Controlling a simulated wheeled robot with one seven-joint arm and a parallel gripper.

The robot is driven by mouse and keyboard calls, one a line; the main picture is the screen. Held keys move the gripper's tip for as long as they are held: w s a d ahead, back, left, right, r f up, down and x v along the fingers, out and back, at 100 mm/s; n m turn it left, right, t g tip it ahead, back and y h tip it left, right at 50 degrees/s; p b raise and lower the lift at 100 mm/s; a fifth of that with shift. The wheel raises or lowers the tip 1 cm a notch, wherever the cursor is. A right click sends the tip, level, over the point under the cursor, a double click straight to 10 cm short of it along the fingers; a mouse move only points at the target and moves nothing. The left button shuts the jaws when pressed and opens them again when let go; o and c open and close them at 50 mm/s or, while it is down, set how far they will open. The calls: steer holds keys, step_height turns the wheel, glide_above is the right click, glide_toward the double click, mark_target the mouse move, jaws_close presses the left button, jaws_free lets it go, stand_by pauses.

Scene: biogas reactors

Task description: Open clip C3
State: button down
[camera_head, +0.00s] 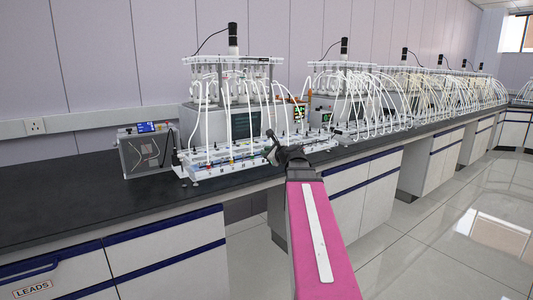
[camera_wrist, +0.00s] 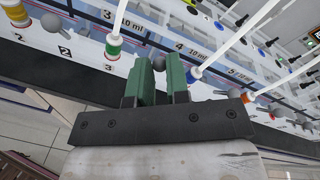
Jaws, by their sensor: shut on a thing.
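In the wrist view, my gripper (camera_wrist: 160,72) has two green fingers closed around a small grey clip with a ball-shaped knob (camera_wrist: 158,63). The clip stands on the front rail of the rack, to the right of the tube fitting with green, white and red bands (camera_wrist: 113,45) and the label 3 (camera_wrist: 108,68). Its lower part and any label below it are hidden by the fingers, so I cannot read whether it is C3. In the head view, my gripper (camera_head: 277,157) is at the front edge of the nearest reactor rack (camera_head: 222,158).
Another grey clip (camera_wrist: 52,23) stands to the left, and a blue-banded tube fitting (camera_wrist: 196,72) is close on the right. White tubes rise from the rack. A grey box with a blue display (camera_head: 149,150) stands left on the black bench (camera_head: 85,196). Floor is clear in front.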

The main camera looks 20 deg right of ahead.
stand_by(0.4)
steer(key=c, duration=1.1)
jaws_free()
steer(key=v, duration=1.1)
steer(key=shift+a+f, duration=0.1)
steer(key=s+a+f+n+g, duration=0.1)
steer(key=a+f+n+g, duration=0.4)
steer(key=f, duration=0.6)
steer(key=s+a+f+n+g, duration=0.1)
steer(key=a+f+n+g, duration=0.2)
steer(key=a+f+n, duration=0.65)
steer(key=s+a+f+n+g+h, duration=0.2)
steer(key=s+f+n, duration=0.3)
steer(key=f, duration=0.5)
steer(key=s+a+f+n+g+h, duration=0.2)
steer(key=s+f+n+g, duration=0.3)
steer(key=f, duration=0.5)
steer(key=shift+s+a+h, duration=0.3)
steer(key=shift+s+h, duration=0.1)
steer(key=shift+h, duration=0.5)
